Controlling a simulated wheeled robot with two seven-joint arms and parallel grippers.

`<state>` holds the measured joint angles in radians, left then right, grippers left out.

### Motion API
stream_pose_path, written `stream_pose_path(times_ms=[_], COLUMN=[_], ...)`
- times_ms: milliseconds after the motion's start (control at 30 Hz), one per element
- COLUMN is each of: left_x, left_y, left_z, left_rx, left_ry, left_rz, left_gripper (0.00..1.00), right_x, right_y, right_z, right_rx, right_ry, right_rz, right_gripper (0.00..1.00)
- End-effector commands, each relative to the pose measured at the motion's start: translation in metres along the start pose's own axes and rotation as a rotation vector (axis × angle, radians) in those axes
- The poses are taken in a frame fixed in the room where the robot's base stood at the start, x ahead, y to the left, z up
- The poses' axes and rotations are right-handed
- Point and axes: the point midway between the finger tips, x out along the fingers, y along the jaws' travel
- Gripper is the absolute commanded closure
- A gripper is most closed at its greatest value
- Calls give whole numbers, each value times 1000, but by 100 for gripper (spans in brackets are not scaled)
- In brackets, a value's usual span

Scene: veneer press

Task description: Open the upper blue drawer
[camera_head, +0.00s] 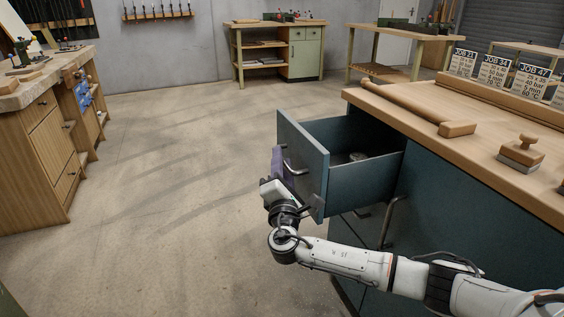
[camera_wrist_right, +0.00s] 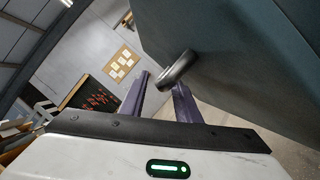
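The upper blue drawer (camera_head: 303,152) is pulled well out of the blue cabinet in the head view, and its inside shows. Its front panel also fills the upper right of the right wrist view (camera_wrist_right: 235,55). My right gripper (camera_head: 278,160) is at the outer side of the drawer front, by the dark bar handle (camera_head: 294,169). In the right wrist view its purple fingers (camera_wrist_right: 160,92) stand apart, with the handle (camera_wrist_right: 178,69) at their tips and a visible gap between them. Firm contact cannot be made out. My left gripper is not in view.
A small round metal object (camera_head: 358,157) lies in the drawer. The wooden worktop (camera_head: 485,143) above carries a rolling-pin-like bar (camera_head: 415,106), a stamp-like block (camera_head: 521,152) and job cards (camera_head: 492,72). A lower handle (camera_head: 393,221) is near my right arm. Floor left of the drawer is clear.

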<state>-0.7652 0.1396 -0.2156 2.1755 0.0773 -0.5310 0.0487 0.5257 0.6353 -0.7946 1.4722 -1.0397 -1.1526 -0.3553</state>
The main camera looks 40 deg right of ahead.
Motion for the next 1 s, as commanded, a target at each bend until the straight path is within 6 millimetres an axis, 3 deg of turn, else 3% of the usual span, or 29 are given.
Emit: stream_pose_path(times_ms=[133, 433, 633, 1000], left_x=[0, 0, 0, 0], left_y=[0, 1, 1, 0], left_z=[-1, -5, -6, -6], left_rx=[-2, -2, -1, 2], left_ry=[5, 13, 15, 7], left_rz=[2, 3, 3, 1], left_gripper=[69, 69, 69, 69], right_x=[12, 14, 14, 10], right_y=[-1, 0, 0, -3], right_z=[0, 0, 0, 7], right_rx=[1, 2, 2, -3], right_ry=[0, 2, 2, -18], right_rz=[-1, -1, -1, -14], right_gripper=[70, 70, 100, 100])
